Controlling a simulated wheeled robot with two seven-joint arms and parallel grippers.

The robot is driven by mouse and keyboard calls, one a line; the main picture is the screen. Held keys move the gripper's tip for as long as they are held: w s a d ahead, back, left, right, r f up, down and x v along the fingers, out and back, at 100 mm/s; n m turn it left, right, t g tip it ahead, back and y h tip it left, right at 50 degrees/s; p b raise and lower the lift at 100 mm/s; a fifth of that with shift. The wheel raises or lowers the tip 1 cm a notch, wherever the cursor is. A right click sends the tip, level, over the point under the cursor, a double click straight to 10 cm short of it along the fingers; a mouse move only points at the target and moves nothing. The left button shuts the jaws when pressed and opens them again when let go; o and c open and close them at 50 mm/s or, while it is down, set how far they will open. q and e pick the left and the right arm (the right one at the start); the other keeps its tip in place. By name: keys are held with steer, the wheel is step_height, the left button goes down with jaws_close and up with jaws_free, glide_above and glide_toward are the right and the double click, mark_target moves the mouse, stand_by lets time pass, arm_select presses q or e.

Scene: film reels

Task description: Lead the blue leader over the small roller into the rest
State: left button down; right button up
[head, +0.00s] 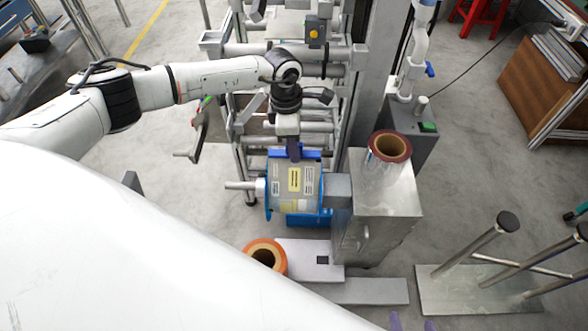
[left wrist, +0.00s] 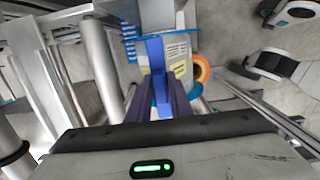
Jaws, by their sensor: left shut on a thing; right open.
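My left gripper (head: 293,153) is at the top of the blue-flanged reel (head: 294,184). It is shut on the blue leader (head: 312,154). In the left wrist view, the blue leader (left wrist: 155,52) runs as a strip between the dark purple fingers of the gripper (left wrist: 160,98). My right gripper (head: 412,322) shows only as two separate purple fingertips at the bottom edge; it is open and looks empty. Several grey rollers (head: 300,128) cross the frame behind the reel. I cannot tell which is the small roller or where the rest is.
A metal box (head: 382,202) beside the reel carries a brown roll (head: 389,146). An orange-edged roll (head: 265,254) stands below the reel. A plate with upright posts (head: 485,290) is at lower right. Bare floor (head: 455,160) lies right of the box.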

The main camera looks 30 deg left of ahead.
arm_select(q)
step_height(320, 180, up, 8)
steer(key=w+a+p, duration=0.1)
steer(key=w+p, duration=0.1)
steer(key=p, duration=0.1)
steer(key=shift+w+r, duration=0.15)
arm_select(e)
steer(key=shift+r, duration=1.6)
arm_select(q)
steer(key=shift+w+a, duration=0.1)
arm_select(e)
steer(key=shift+f, duration=0.15)
arm_select(q)
steer(key=shift+w+a+b, duration=0.35)
steer(key=shift+w+b, duration=0.35)
steer(key=shift+b, duration=0.2)
steer(key=shift+w+a+b, duration=0.35)
steer(key=shift+w+b, duration=0.4)
steer(key=shift+b, duration=0.1)
steer(key=shift+w+a+b, duration=0.35)
steer(key=shift+w+b, duration=0.35)
steer(key=shift+b, duration=0.2)
arm_select(e)
steer(key=shift+f, duration=2.55)
